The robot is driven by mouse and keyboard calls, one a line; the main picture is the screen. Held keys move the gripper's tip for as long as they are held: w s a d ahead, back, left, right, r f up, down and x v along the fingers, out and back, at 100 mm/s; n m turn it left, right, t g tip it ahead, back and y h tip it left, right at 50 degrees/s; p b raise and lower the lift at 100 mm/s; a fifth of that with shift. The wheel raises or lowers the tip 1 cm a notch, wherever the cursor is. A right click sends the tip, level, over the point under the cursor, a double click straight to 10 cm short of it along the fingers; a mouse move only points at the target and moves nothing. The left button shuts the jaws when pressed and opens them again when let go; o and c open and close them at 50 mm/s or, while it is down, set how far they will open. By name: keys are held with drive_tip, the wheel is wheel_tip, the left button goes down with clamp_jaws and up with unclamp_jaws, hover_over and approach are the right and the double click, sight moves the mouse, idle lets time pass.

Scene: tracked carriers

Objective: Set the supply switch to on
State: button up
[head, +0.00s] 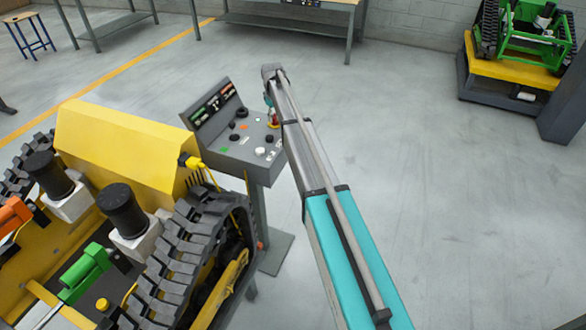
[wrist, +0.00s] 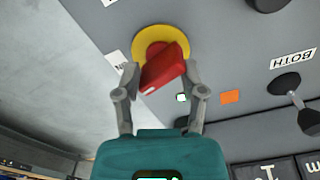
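A red switch handle (wrist: 163,70) on a yellow disc (wrist: 138,42) is set on the grey control panel (wrist: 225,50). I take it for the supply switch. The handle lies slanted across the disc. A white label (wrist: 118,65) beside it is partly hidden, and only a letter like N shows. My gripper (wrist: 161,72) has its fingers apart, one on each side of the red handle; whether they touch it I cannot tell. In the head view my gripper reaches the right side of the panel (head: 236,148), and the red switch (head: 272,116) is partly covered by it.
A yellow tracked carrier (head: 130,145) stands left of the panel.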

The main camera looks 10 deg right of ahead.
sight(275, 115)
drive_tip(key=n, duration=0.4)
wheel_tip(275, 115, up, 14)
drive_tip(key=p, duration=1.4)
drive_tip(key=s+f+m+b, duration=0.2)
drive_tip(key=s+f+b, duration=0.2)
drive_tip(key=s, duration=0.7)
drive_tip(key=s+f+m+b, duration=0.3)
drive_tip(key=s+f+b, duration=0.1)
drive_tip(key=s, duration=0.6)
drive_tip(key=s+f+m+b, duration=0.2)
drive_tip(key=s+f+b, duration=0.2)
drive_tip(key=s, duration=0.7)
drive_tip(key=shift+s+f+m, duration=0.15)
drive_tip(key=shift+s+m, duration=0.15)
drive_tip(key=shift+m, duration=0.1)
drive_tip(key=shift+w, duration=0.1)
